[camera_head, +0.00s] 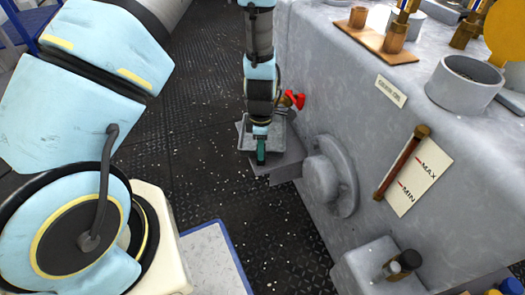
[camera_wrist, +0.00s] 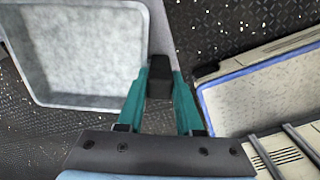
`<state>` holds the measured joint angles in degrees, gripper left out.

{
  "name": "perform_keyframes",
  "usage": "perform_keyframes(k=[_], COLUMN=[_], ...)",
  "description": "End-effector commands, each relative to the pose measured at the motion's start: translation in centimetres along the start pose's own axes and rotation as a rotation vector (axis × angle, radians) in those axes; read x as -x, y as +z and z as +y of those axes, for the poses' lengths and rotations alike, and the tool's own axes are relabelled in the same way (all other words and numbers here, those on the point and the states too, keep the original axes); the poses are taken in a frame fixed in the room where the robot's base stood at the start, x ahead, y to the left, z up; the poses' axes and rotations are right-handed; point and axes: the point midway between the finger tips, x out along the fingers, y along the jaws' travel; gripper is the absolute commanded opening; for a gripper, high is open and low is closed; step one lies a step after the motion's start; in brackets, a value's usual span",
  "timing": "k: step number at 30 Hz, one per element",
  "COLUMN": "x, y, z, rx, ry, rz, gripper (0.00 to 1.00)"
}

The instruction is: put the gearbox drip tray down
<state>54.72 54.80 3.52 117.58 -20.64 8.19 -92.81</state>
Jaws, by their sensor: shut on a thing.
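The gearbox drip tray (camera_head: 276,119) is a grey, shallow, open tray beside the grey gearbox casing (camera_head: 310,85). In the wrist view the tray (camera_wrist: 85,50) fills the upper left, and its inside looks empty. My gripper (camera_head: 261,158) points down at the tray's near side. In the wrist view the teal fingers of my gripper (camera_wrist: 160,100) are shut on a dark block, which looks like the tray's handle. A grey ledge (camera_head: 284,167) shows just below and beside the tray. I cannot tell whether the tray touches it.
A red valve handle (camera_head: 297,100) sits close behind the tray. A round grey flange (camera_head: 333,178) juts from the casing to the right. A MIN/MAX gauge (camera_head: 403,165) is further right. The dark riveted floor (camera_head: 200,150) is clear to the left.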

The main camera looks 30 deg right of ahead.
Motion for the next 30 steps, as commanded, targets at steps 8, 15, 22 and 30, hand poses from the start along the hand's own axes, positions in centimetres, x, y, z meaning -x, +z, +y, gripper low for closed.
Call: perform_keyframes(k=[8,15,22,30], x=[-0.57,-0.87,-0.85,-0.34], y=[0.39,0.38,0.38,0.41], z=[0.21,0.16,0.17,0.21], rx=[0.000,0.000,-0.001,-0.001], ry=[0.002,0.001,0.001,0.002], rz=[-0.001,0.000,-0.001,-0.001], gripper=[0.00,0.45,0.65,0.65])
